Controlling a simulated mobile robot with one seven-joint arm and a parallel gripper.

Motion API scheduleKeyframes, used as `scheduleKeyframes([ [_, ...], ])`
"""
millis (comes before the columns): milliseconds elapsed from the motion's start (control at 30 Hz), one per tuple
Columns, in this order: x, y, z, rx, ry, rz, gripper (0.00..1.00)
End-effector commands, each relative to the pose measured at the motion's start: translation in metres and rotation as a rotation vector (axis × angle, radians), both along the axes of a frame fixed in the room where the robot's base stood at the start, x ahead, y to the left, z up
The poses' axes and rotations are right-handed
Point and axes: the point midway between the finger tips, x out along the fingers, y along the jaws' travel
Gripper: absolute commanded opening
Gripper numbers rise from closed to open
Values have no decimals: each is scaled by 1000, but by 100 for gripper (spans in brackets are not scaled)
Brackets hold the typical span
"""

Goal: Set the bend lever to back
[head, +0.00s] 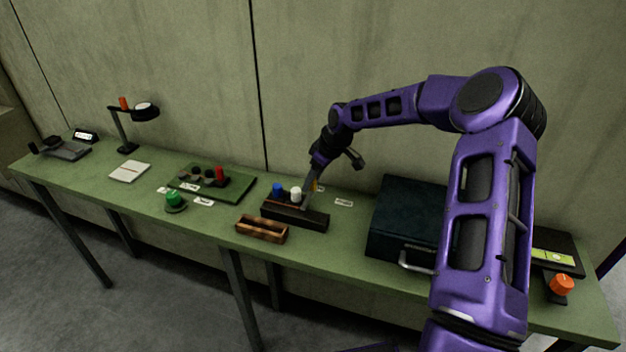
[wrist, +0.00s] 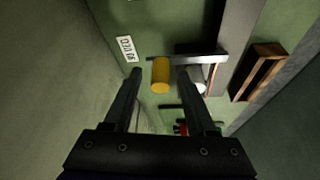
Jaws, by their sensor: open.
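My gripper (head: 309,194) reaches down over a dark block (head: 300,217) near the middle of the bench. In the wrist view my gripper (wrist: 160,72) is open, with a yellow cylindrical knob (wrist: 160,78) showing between its fingertips. I cannot tell whether a finger touches the knob. In the head view the yellow knob (head: 314,186) is mostly hidden by my gripper. A blue knob (head: 277,189) and a white knob (head: 295,194) stand to its left. No readable label shows which knob belongs to the bend lever, and its setting cannot be told.
A wooden tray (head: 262,229) lies in front of the block. A dark box (head: 403,215) with a handle stands to the right. A green board (head: 212,184) with a red knob and a green button (head: 173,199) are to the left. The wall is close behind.

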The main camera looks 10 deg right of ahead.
Motion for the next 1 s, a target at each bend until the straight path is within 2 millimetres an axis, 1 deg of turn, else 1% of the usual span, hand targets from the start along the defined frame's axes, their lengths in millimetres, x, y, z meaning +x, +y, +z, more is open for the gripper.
scheduleKeyframes([
  [233,0,0,-1,0,0,0,57],
  [267,0,0,-1,0,0,0,53],
  [300,0,0,-1,0,0,0,46],
  [367,0,0,-1,0,0,0,35],
  [500,0,0,-1,0,0,0,10],
  [567,0,0,-1,0,0,0,0],
  [1000,0,0,0,-1,-1,0,0],
])
